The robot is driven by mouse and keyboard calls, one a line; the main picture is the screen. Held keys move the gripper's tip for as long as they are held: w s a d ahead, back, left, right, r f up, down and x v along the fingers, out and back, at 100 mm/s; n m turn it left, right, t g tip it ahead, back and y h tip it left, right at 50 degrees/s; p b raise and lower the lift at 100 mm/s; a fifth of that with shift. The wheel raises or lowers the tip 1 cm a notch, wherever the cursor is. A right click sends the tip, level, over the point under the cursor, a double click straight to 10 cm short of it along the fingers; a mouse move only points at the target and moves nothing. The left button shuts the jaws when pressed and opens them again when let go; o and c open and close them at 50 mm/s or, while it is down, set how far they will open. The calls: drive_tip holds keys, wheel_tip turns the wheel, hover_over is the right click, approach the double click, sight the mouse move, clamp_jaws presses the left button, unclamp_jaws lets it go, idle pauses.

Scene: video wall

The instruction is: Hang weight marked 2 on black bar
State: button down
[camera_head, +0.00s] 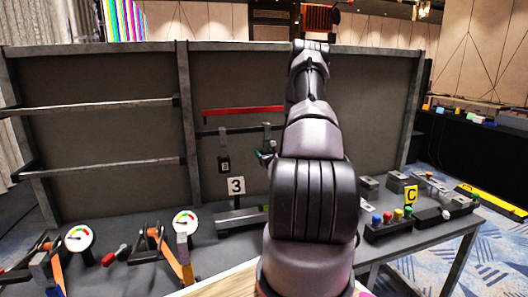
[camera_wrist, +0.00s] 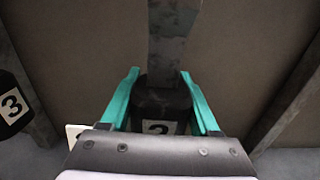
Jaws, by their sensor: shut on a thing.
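My gripper (camera_wrist: 160,73) has its two teal fingers shut on a black weight (camera_wrist: 158,100). The weight's white label is partly cut off by my gripper, and the digit looks like a 2. A grey strap rises from it. In the head view my arm hides most of the gripper and weight. A strap top (camera_head: 267,132) shows there at the black bar (camera_head: 245,130), just left of my arm; I cannot tell if it is hooked on.
A red bar (camera_head: 243,111) runs above the black bar. A sign marked 3 (camera_head: 236,186) stands below, near a grey block (camera_head: 240,216). Gauges (camera_head: 185,222) and levers are at left.

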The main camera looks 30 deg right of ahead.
idle(0.3)
drive_tip(key=shift+c, duration=0.2)
unclamp_jaws()
drive_tip(key=shift+f, duration=0.1)
drive_tip(key=v, duration=1)
drive_tip(key=shift+s, duration=0.4)
drive_tip(key=shift+s+a, duration=0.1)
drive_tip(key=shift+a, duration=0.05)
